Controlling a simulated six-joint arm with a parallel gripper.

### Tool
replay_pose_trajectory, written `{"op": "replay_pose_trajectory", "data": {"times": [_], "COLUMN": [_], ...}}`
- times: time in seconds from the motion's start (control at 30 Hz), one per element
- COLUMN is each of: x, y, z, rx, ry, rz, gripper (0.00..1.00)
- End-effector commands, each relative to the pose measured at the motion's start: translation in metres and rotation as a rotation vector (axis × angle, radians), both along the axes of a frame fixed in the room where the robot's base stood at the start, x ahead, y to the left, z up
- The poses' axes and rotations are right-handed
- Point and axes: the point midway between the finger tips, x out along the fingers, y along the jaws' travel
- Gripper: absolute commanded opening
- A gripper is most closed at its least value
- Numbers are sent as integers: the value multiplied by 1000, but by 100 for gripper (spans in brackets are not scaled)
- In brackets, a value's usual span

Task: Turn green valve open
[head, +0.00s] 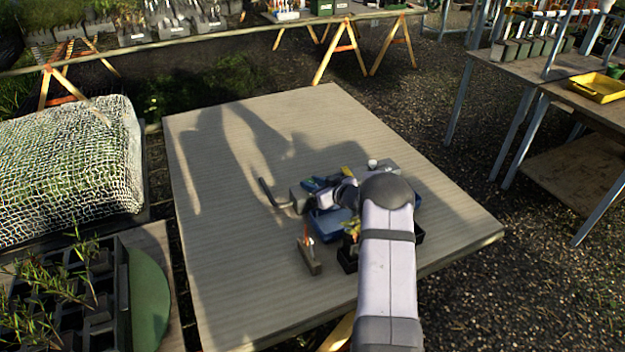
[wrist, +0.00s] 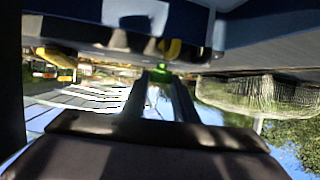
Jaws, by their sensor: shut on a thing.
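In the wrist view, which looks upside down, a small bright green part (wrist: 162,72), apparently the green valve, sits between the tips of my gripper (wrist: 161,82). The two fingers are close together and shut on it. Most of the green part is hidden by the fingers, so how far it is turned cannot be told. In the head view, my arm covers much of the work area, and I cannot make out the green valve or the fingertips there. A blue body (head: 328,223) shows beside my arm on the table.
A grey bent pipe (head: 268,193) sticks out left of the blue body. A yellow part (head: 347,171) and a white knob (head: 372,163) are behind it. A small block (head: 309,258) with an orange upright piece stands in front. The table's (head: 225,250) left side is clear.

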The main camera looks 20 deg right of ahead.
Motion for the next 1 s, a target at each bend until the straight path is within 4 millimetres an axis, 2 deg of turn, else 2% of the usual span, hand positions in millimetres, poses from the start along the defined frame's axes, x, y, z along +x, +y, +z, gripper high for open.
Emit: {"op": "replay_pose_trajectory", "data": {"times": [0.27,0.3,0.33,0.37,0.77,1.0], "x": [2,2,2,2,-3,-22], "y": [-1,-1,-1,-1,-1,-6], "z": [4,4,4,3,3,11], "rx": [0,0,0,0,0,0], "ry": [-8,-8,-8,-7,-3,-3], "rz": [-1,-1,-1,-1,-2,-2], "gripper": [4,36,43,45,45,45]}}
